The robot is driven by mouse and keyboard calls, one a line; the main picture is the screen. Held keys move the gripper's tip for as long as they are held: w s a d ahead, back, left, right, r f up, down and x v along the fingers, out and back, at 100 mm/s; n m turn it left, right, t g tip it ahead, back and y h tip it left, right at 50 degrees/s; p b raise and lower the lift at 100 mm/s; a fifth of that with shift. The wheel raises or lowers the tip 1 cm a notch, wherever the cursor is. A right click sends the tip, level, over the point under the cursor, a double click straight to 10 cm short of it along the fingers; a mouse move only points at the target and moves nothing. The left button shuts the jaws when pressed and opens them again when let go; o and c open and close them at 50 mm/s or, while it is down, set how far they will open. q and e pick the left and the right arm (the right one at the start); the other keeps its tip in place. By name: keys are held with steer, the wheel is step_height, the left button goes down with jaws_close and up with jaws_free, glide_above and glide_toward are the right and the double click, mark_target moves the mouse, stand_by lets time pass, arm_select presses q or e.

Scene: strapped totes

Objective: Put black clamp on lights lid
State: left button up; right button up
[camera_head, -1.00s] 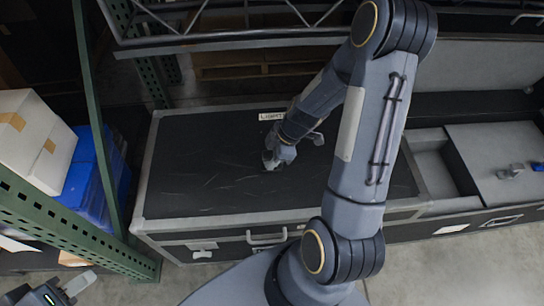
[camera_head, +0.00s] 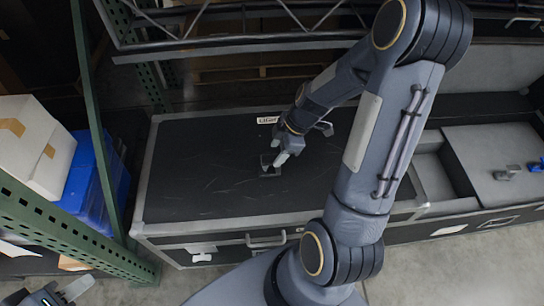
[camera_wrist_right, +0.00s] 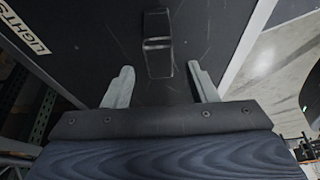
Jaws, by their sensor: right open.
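The black clamp (camera_head: 270,169) sits on the dark lights lid (camera_head: 205,165), near the lid's middle. It also shows in the right wrist view (camera_wrist_right: 157,45), beyond the fingertips and between their lines. My right gripper (camera_head: 283,151) is above the lid beside the clamp. In the right wrist view its two pale fingers (camera_wrist_right: 160,80) are spread apart with nothing between them. The "LIGHTS" label (camera_wrist_right: 24,32) shows at the lid's edge in that view. My left gripper (camera_head: 72,290) is in the bottom left corner, away from the lid; its finger gap is unclear.
An open case (camera_head: 437,180) with grey compartments stands to the right, with small dark clamp-like items (camera_head: 508,173) on its panel. A green rack (camera_head: 75,235) holding a blue tote (camera_head: 85,185) and white box (camera_head: 35,145) is at left. A metal truss (camera_head: 230,38) spans the back.

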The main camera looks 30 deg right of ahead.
steer(key=s+a+r+m+t, duration=0.1)
steer(key=s+a+r+m, duration=0.2)
steer(key=r, duration=0.5)
steer(key=s+a+r+m+t, duration=0.15)
steer(key=s+r+m, duration=0.25)
steer(key=r, duration=0.4)
steer(key=s+a+r+m, duration=0.2)
steer(key=s+a+m, duration=0.3)
steer(key=s+m, duration=0.1)
steer(key=shift+s+r+m+t, duration=0.15)
steer(key=shift+s+m+t, duration=0.3)
steer(key=shift+s, duration=0.25)
steer(key=shift+r+p, duration=0.1)
steer(key=shift+p, duration=0.25)
